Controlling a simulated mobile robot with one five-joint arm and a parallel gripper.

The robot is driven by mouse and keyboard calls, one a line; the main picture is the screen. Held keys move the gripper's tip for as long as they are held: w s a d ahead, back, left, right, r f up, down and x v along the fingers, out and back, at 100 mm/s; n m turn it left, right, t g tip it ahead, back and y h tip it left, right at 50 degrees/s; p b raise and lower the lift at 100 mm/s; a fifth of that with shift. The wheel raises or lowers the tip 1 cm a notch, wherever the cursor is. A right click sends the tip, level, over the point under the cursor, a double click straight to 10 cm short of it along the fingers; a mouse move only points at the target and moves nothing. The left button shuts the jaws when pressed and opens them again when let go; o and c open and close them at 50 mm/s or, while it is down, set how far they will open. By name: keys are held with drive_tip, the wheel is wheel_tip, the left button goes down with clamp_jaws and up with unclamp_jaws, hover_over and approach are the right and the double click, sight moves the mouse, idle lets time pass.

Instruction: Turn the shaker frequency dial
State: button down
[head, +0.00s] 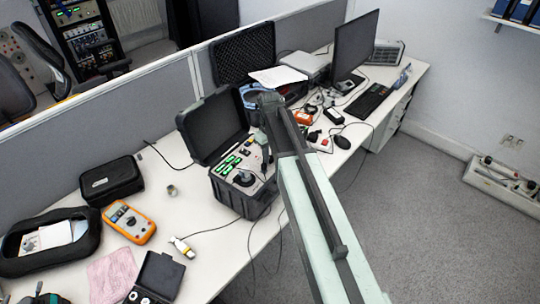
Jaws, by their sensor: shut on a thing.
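The portable shaker (236,199) is a black hard case with its lid (212,124) open, standing on the white desk. Its panel has green lit displays (230,161) and a round dark shaker mount (243,179). My arm reaches in from the lower right, and my gripper (264,166) points down at the right side of the panel. The gripper is small here and appears shut on the frequency dial, which the fingers hide almost wholly. I cannot make out the dial's setting or the display digits.
On the desk (215,240) left of the case are an orange multimeter (129,222), a black pouch (111,181) and an open small black box (157,277). A monitor (355,44), a keyboard (367,102) and cables lie to the right. A grey partition (140,105) runs behind.

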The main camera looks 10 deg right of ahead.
drive_tip(key=shift+s, duration=0.1)
drive_tip(key=c, duration=1.1)
unclamp_jaws()
drive_tip(key=shift+c, duration=0.2)
wheel_tip(320, 180, up, 8)
drive_tip(key=p, duration=0.8)
drive_tip(key=shift+f, duration=0.1)
drive_tip(key=shift+m, duration=0.4)
drive_tip(key=s+f+b, duration=0.1)
drive_tip(key=s, duration=0.1)
drive_tip(key=s+f+b, duration=0.1)
drive_tip(key=s, duration=0.1)
drive_tip(key=s+f+b, duration=0.1)
drive_tip(key=s, duration=0.2)
drive_tip(key=shift+d, duration=0.1)
drive_tip(key=s+m, duration=0.4)
drive_tip(key=s, duration=0.3)
drive_tip(key=shift+s+m, duration=0.2)
drive_tip(key=shift+m, duration=0.2)
